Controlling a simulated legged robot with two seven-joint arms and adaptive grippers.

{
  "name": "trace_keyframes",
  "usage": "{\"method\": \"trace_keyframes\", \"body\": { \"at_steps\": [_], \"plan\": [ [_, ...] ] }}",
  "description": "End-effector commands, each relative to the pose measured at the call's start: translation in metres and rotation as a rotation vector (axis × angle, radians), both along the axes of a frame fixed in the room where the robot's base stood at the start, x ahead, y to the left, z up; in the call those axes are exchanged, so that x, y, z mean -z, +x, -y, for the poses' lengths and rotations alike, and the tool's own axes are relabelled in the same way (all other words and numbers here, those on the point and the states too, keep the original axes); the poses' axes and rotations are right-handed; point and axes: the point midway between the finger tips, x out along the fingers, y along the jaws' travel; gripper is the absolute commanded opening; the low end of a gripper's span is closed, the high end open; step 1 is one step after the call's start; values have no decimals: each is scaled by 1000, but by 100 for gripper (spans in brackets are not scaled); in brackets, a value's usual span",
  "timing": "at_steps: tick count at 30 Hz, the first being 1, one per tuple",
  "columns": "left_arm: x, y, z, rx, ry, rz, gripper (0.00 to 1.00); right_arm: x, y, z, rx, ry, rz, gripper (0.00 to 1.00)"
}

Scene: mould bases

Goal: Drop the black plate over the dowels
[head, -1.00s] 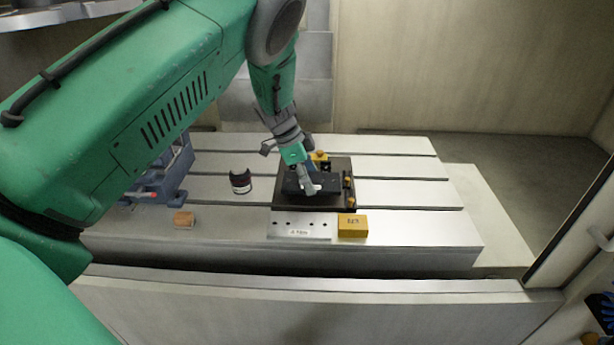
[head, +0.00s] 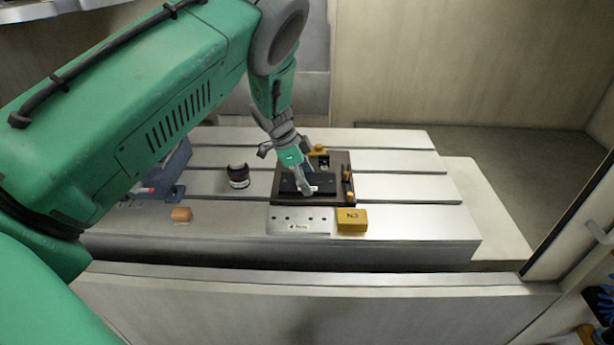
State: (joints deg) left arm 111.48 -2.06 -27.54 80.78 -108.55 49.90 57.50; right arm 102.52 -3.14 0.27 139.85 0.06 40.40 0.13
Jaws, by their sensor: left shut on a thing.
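My left gripper (head: 303,186) points down and is shut on the black plate (head: 322,181). The plate lies roughly level, low over the dark mould base (head: 347,161) on the slotted table. I cannot tell if it touches the base. Yellow dowels or pegs (head: 346,174) stand along the base's right side, and a yellow piece (head: 319,149) sits at its back edge. Dowels under the plate are hidden. My right gripper is out of view.
A silver plate with holes (head: 300,220) and a yellow block (head: 352,220) lie in front of the base. A dark round container (head: 238,176), an orange-brown block (head: 181,214) and a blue vise (head: 172,172) are to the left. The table's right side (head: 420,190) is clear.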

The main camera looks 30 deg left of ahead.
Motion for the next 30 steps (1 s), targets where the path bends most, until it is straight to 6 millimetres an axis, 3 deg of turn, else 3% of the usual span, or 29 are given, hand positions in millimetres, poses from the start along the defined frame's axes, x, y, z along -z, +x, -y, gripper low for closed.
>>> {"method": "trace_keyframes", "body": {
  "at_steps": [23, 24, 25, 26, 30],
  "plan": [
    [7, -1, 2, 5, -9, -9, 20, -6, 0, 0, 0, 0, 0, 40],
    [7, -1, 2, 5, -9, -9, 74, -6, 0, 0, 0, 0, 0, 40],
    [7, -1, 2, 5, -9, -9, 84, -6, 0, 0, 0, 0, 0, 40],
    [7, -1, 2, 4, -9, -10, 91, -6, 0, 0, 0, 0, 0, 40],
    [6, 0, 0, 3, -7, -6, 91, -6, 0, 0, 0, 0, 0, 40]
  ]
}}
